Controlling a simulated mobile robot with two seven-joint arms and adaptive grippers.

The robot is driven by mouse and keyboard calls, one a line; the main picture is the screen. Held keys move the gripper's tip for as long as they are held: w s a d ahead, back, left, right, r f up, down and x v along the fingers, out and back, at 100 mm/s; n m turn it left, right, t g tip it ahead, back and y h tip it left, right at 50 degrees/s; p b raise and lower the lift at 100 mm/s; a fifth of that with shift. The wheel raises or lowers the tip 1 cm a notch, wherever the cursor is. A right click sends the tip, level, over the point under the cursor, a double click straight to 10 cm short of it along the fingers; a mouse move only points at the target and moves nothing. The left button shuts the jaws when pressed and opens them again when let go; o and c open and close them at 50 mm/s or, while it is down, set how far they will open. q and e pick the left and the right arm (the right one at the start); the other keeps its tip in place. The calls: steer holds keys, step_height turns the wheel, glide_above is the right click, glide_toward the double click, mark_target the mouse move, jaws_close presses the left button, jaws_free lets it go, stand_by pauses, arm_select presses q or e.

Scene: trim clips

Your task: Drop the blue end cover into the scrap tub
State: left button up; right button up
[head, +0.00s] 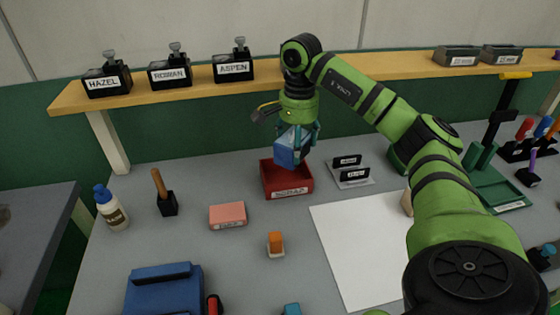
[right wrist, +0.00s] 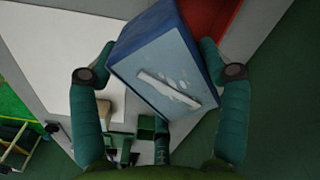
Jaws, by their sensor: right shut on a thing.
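My right gripper (head: 300,143) is shut on the blue end cover (head: 287,150) and holds it tilted above the red scrap tub (head: 288,178). In the right wrist view the blue end cover (right wrist: 168,70) sits between the two fingers of the right gripper (right wrist: 158,66), with a pale face and a whitish strip towards the camera. The red tub (right wrist: 207,17) shows behind the cover there, partly hidden by it. The tub's label at its front reads "SCRAP". My left gripper is not in view.
A pink labelled block (head: 228,214) and an orange-topped piece (head: 276,243) stand in front of the tub. A small rack with black labels (head: 351,172) is to its right. A white sheet (head: 360,240) lies further right. A wooden shelf (head: 200,84) runs behind.

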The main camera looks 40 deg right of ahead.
mark_target(281, 165)
steer(key=w+a+f, duration=0.2)
steer(key=shift+w+a+p, duration=0.3)
steer(key=shift+a+p, duration=0.1)
step_height(281, 165, down, 4)
steer(key=shift+r+p, duration=0.15)
steer(key=shift+p, duration=0.65)
steer(key=shift+f, duration=0.2)
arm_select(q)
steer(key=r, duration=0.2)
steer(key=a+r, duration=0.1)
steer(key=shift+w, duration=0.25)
arm_select(e)
steer(key=shift+f+b, duration=0.45)
steer(key=shift+f, duration=0.05)
steer(key=o, duration=1.2)
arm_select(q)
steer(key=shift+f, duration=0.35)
arm_select(e)
steer(key=shift+o, duration=0.2)
steer(key=shift+r, duration=0.1)
